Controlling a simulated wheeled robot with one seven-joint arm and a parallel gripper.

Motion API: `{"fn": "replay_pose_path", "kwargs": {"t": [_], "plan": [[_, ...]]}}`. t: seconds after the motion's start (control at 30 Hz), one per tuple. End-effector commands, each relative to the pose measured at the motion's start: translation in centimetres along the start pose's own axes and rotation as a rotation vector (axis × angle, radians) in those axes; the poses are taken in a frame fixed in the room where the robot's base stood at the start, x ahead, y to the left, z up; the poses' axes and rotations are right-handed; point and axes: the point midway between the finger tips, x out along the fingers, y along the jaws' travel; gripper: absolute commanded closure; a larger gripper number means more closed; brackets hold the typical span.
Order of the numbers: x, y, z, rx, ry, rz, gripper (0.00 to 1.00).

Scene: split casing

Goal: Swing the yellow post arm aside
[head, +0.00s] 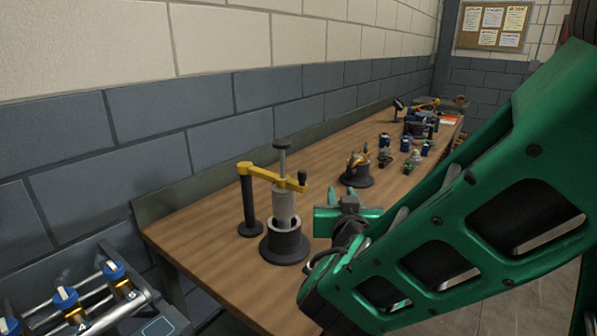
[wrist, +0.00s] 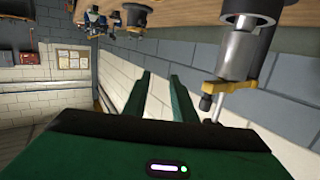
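The yellow post arm (head: 270,175) reaches from a black post (head: 248,205) across the grey cylinder of the casing (head: 284,205), with a dark knob at its free end. A thin rod with a flat cap rises above the cylinder, which sits in a dark round base (head: 285,245). My green gripper (head: 328,220) is to the right of the casing, apart from it. In the tilted-over wrist view its two fingers (wrist: 159,75) are spread with nothing between them. The post arm (wrist: 220,87) and its knob lie to the right of the fingers there.
The wooden bench (head: 200,222) runs along a grey brick wall. A second dark round base with yellow parts (head: 357,170) stands farther back, with several small blue and green parts beyond. A rack with blue-capped valves (head: 75,300) is at the lower left.

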Motion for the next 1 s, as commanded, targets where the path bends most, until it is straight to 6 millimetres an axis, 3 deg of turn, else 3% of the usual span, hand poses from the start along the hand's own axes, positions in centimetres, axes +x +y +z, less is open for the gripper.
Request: {"fn": "replay_pose_path", "kwargs": {"t": [0.03, 0.13, 0.37, 1.0], "plan": [[-0.8, -2.1, -0.6, -0.008, 0.033, -0.05, 0.76], [-2.1, -5.0, -1.6, -0.011, 0.085, -0.123, 0.76], [-3.1, -7.7, -2.6, -0.012, 0.131, -0.191, 0.76], [6.0, -9.4, -3.8, -0.013, 0.131, -0.189, 0.76]]}}
